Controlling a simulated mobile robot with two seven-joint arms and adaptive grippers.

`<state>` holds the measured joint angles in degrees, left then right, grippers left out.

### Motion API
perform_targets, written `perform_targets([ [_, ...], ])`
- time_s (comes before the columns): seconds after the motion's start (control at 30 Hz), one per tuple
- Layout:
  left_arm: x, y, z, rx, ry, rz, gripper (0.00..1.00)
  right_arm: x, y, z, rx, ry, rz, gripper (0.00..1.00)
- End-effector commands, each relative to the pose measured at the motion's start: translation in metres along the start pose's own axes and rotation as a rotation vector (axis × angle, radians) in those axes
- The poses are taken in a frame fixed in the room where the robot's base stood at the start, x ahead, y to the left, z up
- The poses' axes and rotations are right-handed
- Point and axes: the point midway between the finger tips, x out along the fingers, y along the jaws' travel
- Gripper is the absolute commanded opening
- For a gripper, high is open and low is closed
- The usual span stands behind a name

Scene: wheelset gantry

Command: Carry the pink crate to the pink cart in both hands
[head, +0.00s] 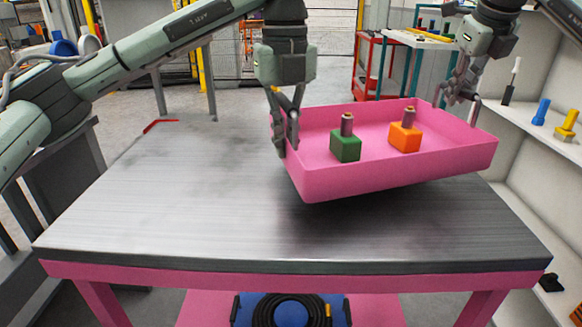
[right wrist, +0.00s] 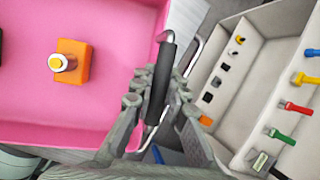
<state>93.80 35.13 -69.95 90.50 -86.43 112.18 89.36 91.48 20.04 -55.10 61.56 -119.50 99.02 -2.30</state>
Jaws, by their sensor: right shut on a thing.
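The pink crate (head: 400,180) is a shallow open tray, slightly tilted in the head view. It hangs over the right part of a metal-topped table with a pink frame (head: 290,275), with a shadow below it. A green block (head: 345,146) and an orange block (head: 405,137), each with a peg on top, stand in it. My left gripper (head: 287,145) is closed at the crate's left end; the handle there is hidden. My right gripper (head: 462,95) is shut on the dark-gripped handle (right wrist: 161,85) at the right end. No separate pink cart is identifiable.
White shelves (head: 530,130) with coloured tools stand close on the right. A red cart (head: 375,65) and a teal-legged table (head: 420,40) stand behind. The left half of the metal tabletop (head: 170,190) is almost bare.

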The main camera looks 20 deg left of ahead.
Motion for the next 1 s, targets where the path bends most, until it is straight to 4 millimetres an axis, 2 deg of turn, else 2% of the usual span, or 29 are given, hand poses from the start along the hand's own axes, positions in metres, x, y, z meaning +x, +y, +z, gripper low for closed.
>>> perform_targets([
  [0.27,0.009,0.000,0.003,-0.010,-0.005,-0.010,0.00,0.013,-0.002,-0.008,0.007,0.008,-0.006,0.00],
  [0.87,0.050,0.000,0.002,-0.010,-0.005,-0.010,0.00,0.051,0.006,-0.024,0.007,0.008,-0.006,0.00],
  [0.9,0.048,0.000,0.002,-0.010,-0.004,-0.009,0.06,0.050,0.006,-0.023,0.007,0.010,-0.005,0.16],
  [1.0,0.048,0.000,0.002,-0.008,-0.003,-0.007,0.18,0.048,0.006,-0.022,0.006,0.009,-0.004,0.29],
])
